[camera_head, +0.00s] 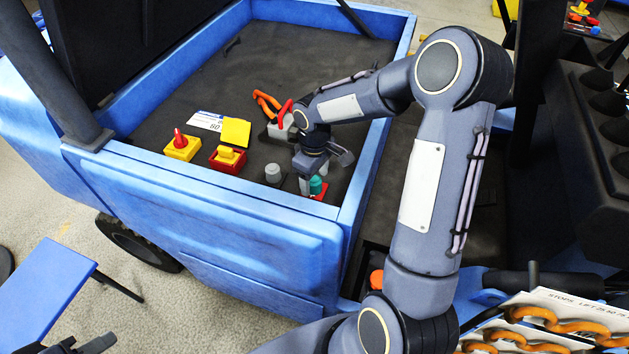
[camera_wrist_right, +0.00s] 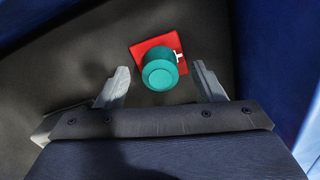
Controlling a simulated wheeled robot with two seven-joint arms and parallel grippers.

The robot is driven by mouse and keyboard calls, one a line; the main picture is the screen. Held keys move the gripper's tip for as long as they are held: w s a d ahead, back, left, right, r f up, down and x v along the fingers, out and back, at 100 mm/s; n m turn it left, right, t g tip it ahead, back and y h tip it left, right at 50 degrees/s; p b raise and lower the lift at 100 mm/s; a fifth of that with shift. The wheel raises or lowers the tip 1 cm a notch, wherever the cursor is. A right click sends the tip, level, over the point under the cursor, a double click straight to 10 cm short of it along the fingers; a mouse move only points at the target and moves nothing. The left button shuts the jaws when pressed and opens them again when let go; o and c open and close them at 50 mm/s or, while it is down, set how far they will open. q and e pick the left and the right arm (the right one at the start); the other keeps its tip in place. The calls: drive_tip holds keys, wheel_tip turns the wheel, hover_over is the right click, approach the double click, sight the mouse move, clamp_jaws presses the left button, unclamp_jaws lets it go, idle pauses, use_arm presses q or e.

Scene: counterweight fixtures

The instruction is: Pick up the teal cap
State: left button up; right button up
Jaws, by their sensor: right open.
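The teal cap (camera_wrist_right: 160,74) is a round knob on a red square plate (camera_wrist_right: 150,45) in the right wrist view. In the head view the teal cap (camera_head: 316,185) is at the near right corner of the blue truck's bed, partly covered by my gripper. My right gripper (camera_head: 312,178) is open and empty above it. In the wrist view its two fingers (camera_wrist_right: 160,70) stand apart, one on each side of the cap, with gaps between. Whether the fingertips are down at the cap's height is hard to tell.
Blue bed walls (camera_head: 357,180) stand close beside the cap. In the bed are a grey cap (camera_head: 273,172), a red block with a yellow top (camera_head: 228,158), a yellow block with a red knob (camera_head: 182,146), a yellow square (camera_head: 235,131) and a red-handled weight (camera_head: 284,122).

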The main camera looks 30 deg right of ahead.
drive_tip(key=shift+f, duration=0.75)
drive_tip(key=c, duration=0.7)
drive_tip(key=shift+r, duration=0.15)
drive_tip(key=shift+r, duration=0.6)
drive_tip(key=s+a+r+b, duration=0.1)
drive_tip(key=s+a+r, duration=0.1)
drive_tip(key=a+r, duration=0.2)
wheel_tip(320, 180, up, 4)
drive_tip(key=shift+a+f, duration=0.15)
drive_tip(key=shift+a, duration=0.25)
drive_tip(key=s+a+r, duration=0.1)
drive_tip(key=a, duration=0.1)
drive_tip(key=s+a+r+b, duration=0.1)
drive_tip(key=a, duration=0.2)
drive_tip(key=s+a+r, duration=0.2)
drive_tip(key=a, duration=0.1)
drive_tip(key=shift+c, duration=0.5)
